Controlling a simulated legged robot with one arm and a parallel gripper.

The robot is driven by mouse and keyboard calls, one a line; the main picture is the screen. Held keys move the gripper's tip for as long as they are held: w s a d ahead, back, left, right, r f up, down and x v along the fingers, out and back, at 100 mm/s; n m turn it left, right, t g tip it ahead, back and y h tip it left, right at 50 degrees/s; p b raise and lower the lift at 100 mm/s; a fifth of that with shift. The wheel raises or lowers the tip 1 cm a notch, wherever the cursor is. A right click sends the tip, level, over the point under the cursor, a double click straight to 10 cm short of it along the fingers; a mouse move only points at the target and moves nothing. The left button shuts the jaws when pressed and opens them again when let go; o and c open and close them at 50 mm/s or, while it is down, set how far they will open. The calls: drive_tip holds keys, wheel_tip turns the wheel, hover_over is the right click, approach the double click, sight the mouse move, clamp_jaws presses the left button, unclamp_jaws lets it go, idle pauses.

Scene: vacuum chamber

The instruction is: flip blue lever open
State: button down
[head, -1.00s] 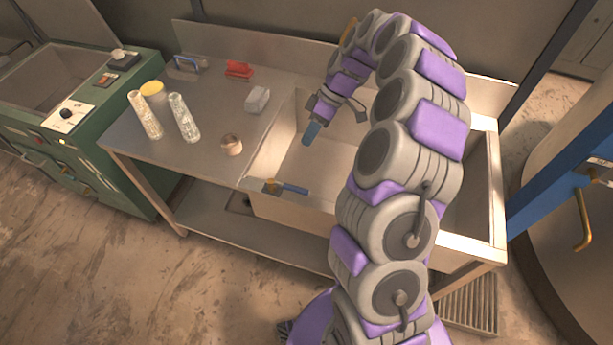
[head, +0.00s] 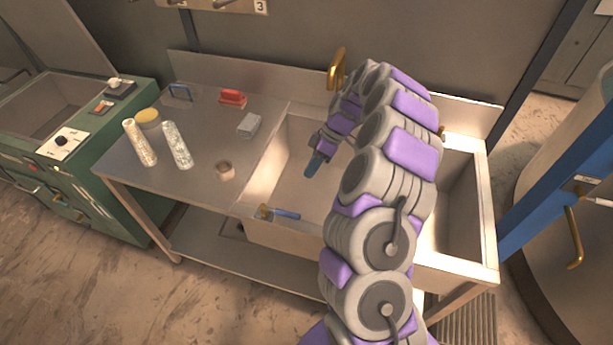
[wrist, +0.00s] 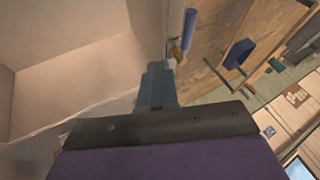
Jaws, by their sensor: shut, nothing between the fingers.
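The blue lever (head: 285,214) is on the front rim of the sink, with a brass mount (head: 264,211) at its left end. It lies roughly along the rim. In the wrist view the blue lever (wrist: 189,28) shows beyond the fingertips, with its brass part (wrist: 176,52) close to them. My gripper (head: 312,168) is inside the sink opening, behind the lever and apart from it in the head view. Its grey-blue fingers (wrist: 158,72) are together and hold nothing. Whether the fingertips touch the brass part cannot be told.
The sink (head: 262,183) has raised walls around my gripper. A brass tap (head: 336,68) stands at its back. The metal counter (head: 200,130) to the left carries glass cylinders, a small round cup (head: 225,170), a grey block (head: 249,125) and a red object (head: 232,98).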

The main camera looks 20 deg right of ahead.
sight(280, 214)
drive_tip(key=s+a+f+b, duration=0.1)
drive_tip(key=s+a+f, duration=0.3)
drive_tip(key=a+f, duration=0.2)
drive_tip(key=shift+s+a+f, duration=0.15)
drive_tip(key=shift+a+f, duration=0.1)
drive_tip(key=shift+f, duration=0.5)
drive_tip(key=shift+s+d, duration=0.1)
